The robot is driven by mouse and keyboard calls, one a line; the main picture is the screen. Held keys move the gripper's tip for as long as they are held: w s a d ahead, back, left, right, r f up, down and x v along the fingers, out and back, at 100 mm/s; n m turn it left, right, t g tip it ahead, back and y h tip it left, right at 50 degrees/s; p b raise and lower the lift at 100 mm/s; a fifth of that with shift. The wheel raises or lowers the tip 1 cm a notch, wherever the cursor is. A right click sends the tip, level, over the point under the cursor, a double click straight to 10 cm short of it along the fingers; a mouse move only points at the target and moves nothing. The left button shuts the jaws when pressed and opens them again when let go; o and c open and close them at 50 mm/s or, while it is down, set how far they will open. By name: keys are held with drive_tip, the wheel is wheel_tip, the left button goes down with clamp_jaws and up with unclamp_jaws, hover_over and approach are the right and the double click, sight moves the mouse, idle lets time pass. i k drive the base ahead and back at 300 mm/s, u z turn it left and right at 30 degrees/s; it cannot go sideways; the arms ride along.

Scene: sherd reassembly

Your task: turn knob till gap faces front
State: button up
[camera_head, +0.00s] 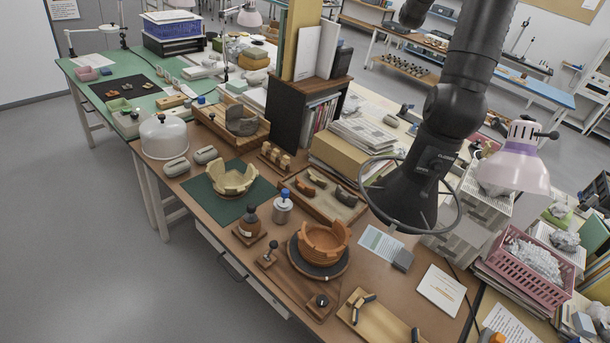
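A terracotta bowl (324,241) with a stepped, broken rim stands on a round dark turntable (318,269). Its rim rises and dips; I cannot tell for sure which way its gap faces. A small black knob (322,300) sits on a square wooden base in front of the turntable. A second black-topped upright handle (269,251) stands on a wooden block to the left of the turntable. My gripper is not in view, and nothing of mine touches the knob or the bowl.
A black extractor hood (408,190) with a ring hangs behind and right of the bowl. A cream broken bowl (233,180) stands on a green mat (251,206). A wooden tray (380,316) lies right of the knob. Grey floor (110,250) is free in front of the bench.

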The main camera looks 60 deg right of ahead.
sight(322, 300)
drive_tip(key=u, duration=0.1)
drive_tip(key=i, duration=1.25)
drive_tip(key=z, duration=1.5)
